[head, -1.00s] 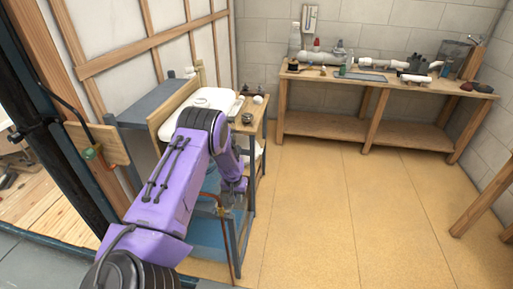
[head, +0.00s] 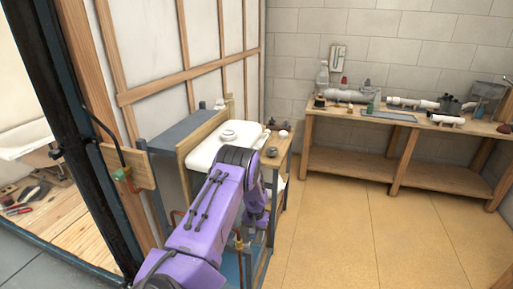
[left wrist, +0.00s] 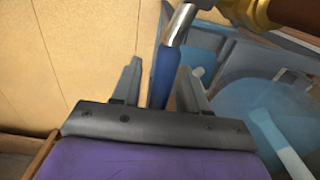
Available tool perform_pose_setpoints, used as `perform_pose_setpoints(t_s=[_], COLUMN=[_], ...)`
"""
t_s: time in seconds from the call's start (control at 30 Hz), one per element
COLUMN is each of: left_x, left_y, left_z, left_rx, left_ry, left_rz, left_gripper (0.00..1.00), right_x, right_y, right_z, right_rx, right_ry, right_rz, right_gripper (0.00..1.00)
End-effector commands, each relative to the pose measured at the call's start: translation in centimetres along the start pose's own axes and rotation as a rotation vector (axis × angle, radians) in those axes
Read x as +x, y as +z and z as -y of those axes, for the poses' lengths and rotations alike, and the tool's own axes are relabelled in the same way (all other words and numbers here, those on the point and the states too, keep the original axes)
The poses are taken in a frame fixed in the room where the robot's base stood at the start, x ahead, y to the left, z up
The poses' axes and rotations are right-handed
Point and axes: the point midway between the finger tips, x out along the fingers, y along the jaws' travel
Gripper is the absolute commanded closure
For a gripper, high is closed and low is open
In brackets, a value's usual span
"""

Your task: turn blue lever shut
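The blue lever (left wrist: 165,72) shows in the left wrist view, with a bare metal shank running up to a brass valve (left wrist: 245,12) on a copper pipe (left wrist: 300,14). My left gripper (left wrist: 160,68) is open, with the lever between its two fingers and small gaps seen on both sides. In the head view my purple left arm reaches down beside the sink stand, and my left gripper (head: 259,222) is small and partly hidden there. The lever cannot be made out in the head view. My right gripper is in neither view.
A white basin (head: 208,148) sits on the stand right by my left arm. A blue tub (left wrist: 240,75) lies below the valve. A wooden bench (head: 345,120) with pipe parts stands at the back wall. The floor (head: 340,235) to the right is clear.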

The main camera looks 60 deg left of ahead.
Motion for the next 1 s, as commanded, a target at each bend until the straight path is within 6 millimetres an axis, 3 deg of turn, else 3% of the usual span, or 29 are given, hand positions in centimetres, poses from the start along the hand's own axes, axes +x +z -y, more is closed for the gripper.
perform_pose_setpoints(t_s=[0.3, 0.7, 0.83, 1.0], left_x=[-0.6, -8.9, -10.3, -10.5], left_y=[-0.2, -0.2, -0.2, -0.1], left_z=[-0.2, -0.1, -0.1, 0.0], left_rx=[0.002, 0.001, 0.001, 0.000], left_ry=[0.002, 0.002, 0.002, 0.001], left_rz=[-0.004, -0.005, -0.002, -0.001], left_gripper=[0.57, 0.57, 0.57, 0.57], right_x=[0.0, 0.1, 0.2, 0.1], right_y=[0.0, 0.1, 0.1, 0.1], right_z=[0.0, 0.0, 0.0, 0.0], right_rx=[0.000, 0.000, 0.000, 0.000], right_ry=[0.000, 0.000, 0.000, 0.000], right_rz=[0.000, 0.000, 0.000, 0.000], right_gripper=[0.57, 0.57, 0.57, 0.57])
